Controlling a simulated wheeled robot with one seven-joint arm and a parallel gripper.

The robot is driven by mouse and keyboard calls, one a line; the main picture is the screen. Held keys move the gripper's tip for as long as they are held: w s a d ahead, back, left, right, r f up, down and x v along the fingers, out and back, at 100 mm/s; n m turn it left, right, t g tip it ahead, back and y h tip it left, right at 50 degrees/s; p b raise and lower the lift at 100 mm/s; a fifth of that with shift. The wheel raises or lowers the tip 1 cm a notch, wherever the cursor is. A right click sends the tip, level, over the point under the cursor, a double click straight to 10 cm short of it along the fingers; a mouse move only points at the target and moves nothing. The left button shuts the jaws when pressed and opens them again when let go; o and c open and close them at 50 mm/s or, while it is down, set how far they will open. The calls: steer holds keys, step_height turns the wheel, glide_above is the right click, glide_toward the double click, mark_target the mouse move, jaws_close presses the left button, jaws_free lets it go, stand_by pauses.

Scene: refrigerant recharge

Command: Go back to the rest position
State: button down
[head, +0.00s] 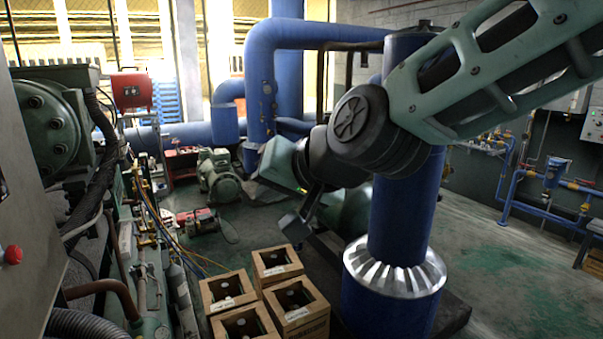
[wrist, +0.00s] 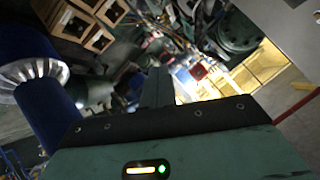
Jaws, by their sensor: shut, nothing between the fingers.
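My gripper (head: 292,228) hangs from my bent arm in the middle of the head view, in front of a thick blue vertical pipe's left side. Its fingers are together and nothing shows between them. In the wrist view, its dark fingers (wrist: 157,80) stick up past the green housing. The gripper is in the air, above and behind the wooden crates (head: 277,262) as seen in the head view, and looks apart from them. The crates also show tilted at the top left of the wrist view (wrist: 98,40).
The blue pipe (head: 405,215) with its silver collar (head: 394,268) stands close to my arm. Green machinery with hoses (head: 140,240) fills the left side. A green motor (head: 221,175) and a red case (head: 131,90) are farther back. The floor (head: 515,265) at right is open.

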steer(key=d+f+g+h, duration=0.1)
steer(key=d+f+h, duration=0.1)
steer(key=d+f, duration=0.35)
steer(key=d+f+h, duration=0.1)
steer(key=d+f, duration=0.1)
steer(key=d, duration=0.7)
steer(key=d+f+g+h, duration=0.1)
steer(key=d+f+h, duration=0.15)
steer(key=d, duration=0.55)
steer(key=s+d+f+g+h, duration=0.1)
steer(key=s+d+f, duration=0.15)
steer(key=d, duration=0.25)
steer(key=s+d+f+m+g+h, duration=0.1)
steer(key=s+d+f, duration=0.15)
steer(key=d, duration=0.25)
steer(key=s+d+f+g, duration=0.1)
steer(key=s+d+f, duration=0.1)
steer(key=s+d, duration=0.25)
steer(key=s+a+f+n+g+b, duration=0.1)
steer(key=s+a+f+n+b, duration=0.2)
steer(key=s+a, duration=0.3)
steer(key=s+a+f+n+g+b, duration=0.2)
steer(key=s+a+f+n+b, duration=0.2)
steer(key=a, duration=0.8)
steer(key=s+b, duration=0.2)
steer(key=shift+s+n, duration=0.3)
